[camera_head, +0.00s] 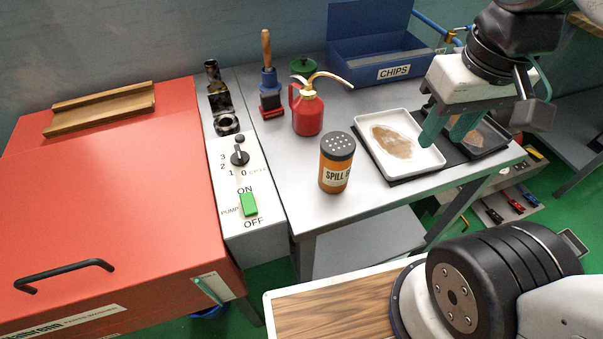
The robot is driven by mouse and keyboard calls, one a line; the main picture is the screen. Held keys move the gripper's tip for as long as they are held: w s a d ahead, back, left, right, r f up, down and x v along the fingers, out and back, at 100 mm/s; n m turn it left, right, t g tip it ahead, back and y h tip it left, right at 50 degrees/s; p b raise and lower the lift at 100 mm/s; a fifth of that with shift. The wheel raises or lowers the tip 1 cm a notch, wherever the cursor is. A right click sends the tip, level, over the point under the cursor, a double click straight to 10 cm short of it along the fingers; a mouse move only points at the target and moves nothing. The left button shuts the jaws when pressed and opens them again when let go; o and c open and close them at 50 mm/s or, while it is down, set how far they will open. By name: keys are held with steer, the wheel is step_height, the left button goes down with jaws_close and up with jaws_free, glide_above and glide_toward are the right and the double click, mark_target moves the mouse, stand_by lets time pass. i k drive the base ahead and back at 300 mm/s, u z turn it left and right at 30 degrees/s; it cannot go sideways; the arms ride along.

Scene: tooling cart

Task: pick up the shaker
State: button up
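The shaker (335,163) is an orange can with a dark perforated cap and a label reading "SPILL". It stands upright on the grey metal cart top (290,185), near the front edge. My gripper (443,138) is to the right of the shaker, above the right side of the cart. Its greenish fingers point down over the edge of the white tray and the dark tray. The two fingers appear apart with nothing visible between them. The shaker is fully in view and my gripper is not touching it.
A red oil can (307,113) with a spout stands behind the shaker. A white tray (435,166) with a brown stain lies to its right, beside a dark tray (490,151). A blue CHIPS bin (350,70) is behind. A control panel (238,190) and red cabinet (120,190) are left.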

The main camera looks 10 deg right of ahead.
mark_target(337, 148)
steer(key=u, duration=0.15)
steer(key=k, duration=0.85)
steer(key=z, duration=0.95)
